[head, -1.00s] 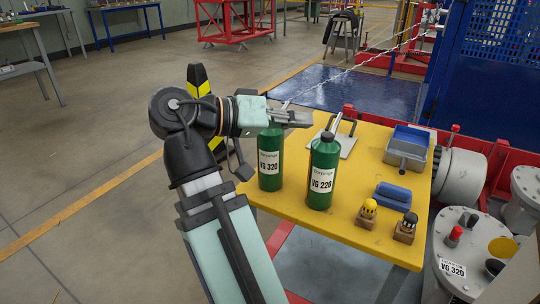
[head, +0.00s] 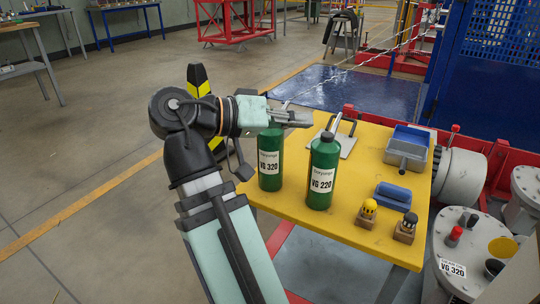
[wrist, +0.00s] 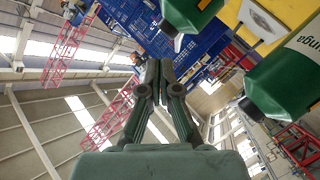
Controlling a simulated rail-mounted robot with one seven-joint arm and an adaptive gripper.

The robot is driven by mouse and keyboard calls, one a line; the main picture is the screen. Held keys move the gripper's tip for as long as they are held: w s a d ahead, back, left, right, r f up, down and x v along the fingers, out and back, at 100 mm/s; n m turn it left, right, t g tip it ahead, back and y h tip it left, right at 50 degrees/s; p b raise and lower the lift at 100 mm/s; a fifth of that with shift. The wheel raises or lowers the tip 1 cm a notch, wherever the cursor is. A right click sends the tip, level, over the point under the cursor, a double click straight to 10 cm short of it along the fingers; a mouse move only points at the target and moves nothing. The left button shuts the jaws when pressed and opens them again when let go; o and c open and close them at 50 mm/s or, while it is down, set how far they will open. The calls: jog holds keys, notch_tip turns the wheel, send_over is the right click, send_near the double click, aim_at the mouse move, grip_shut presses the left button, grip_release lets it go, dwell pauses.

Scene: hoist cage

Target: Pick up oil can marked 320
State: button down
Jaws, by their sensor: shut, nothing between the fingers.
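The green oil can marked VG 320 (head: 270,162) stands upright at the left edge of the yellow table (head: 345,218). A second green can, marked VG 220 (head: 322,175), stands upright just to its right. My gripper (head: 305,119) is shut and empty, level with the can tops and seen above the 320 can, whose top it hides in the head view. In the wrist view the shut fingers (wrist: 165,68) point away with nothing between them. Parts of two green cans show at the upper right there, apart from the fingers.
A grey tank labelled VG 320 (head: 468,252) stands right of the table.

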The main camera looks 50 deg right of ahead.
jog(key=shift+c, duration=0.9)
grip_release()
